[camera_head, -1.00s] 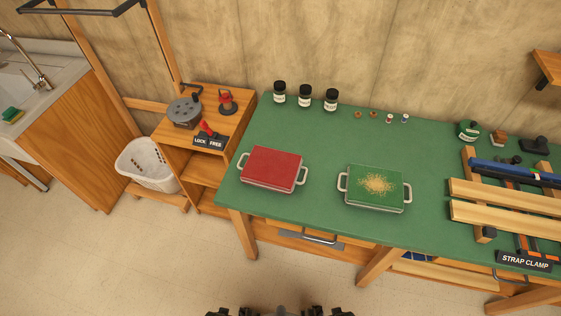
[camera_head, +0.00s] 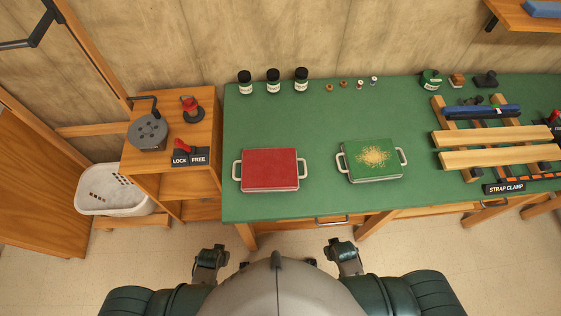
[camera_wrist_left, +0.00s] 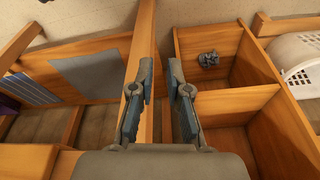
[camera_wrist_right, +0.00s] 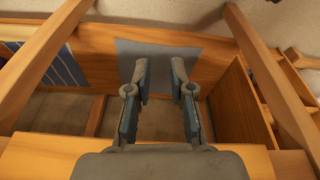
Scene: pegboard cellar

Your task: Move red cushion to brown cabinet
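The red cushion (camera_head: 270,169) is a flat red square in a pale frame with a handle on each side. It lies flat on the green workbench (camera_head: 310,120), near its front left part. The brown cabinet (camera_head: 207,132) is an open wooden shelf unit left of the bench. My left gripper (camera_head: 212,258) is low in front of the bench, apart from the cushion. In the left wrist view its fingers (camera_wrist_left: 160,75) are apart and empty. My right gripper (camera_head: 340,250) is also low before the bench. In the right wrist view its fingers (camera_wrist_right: 159,68) are apart and empty.
A green square with yellow specks (camera_head: 373,159) lies right of the cushion. The cabinet top holds a grey round device (camera_head: 147,133), a red-handled item (camera_head: 191,108) and a lock/free switch (camera_head: 190,155). A white basket (camera_head: 112,189) stands left. Wood strips (camera_head: 490,138) lie right.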

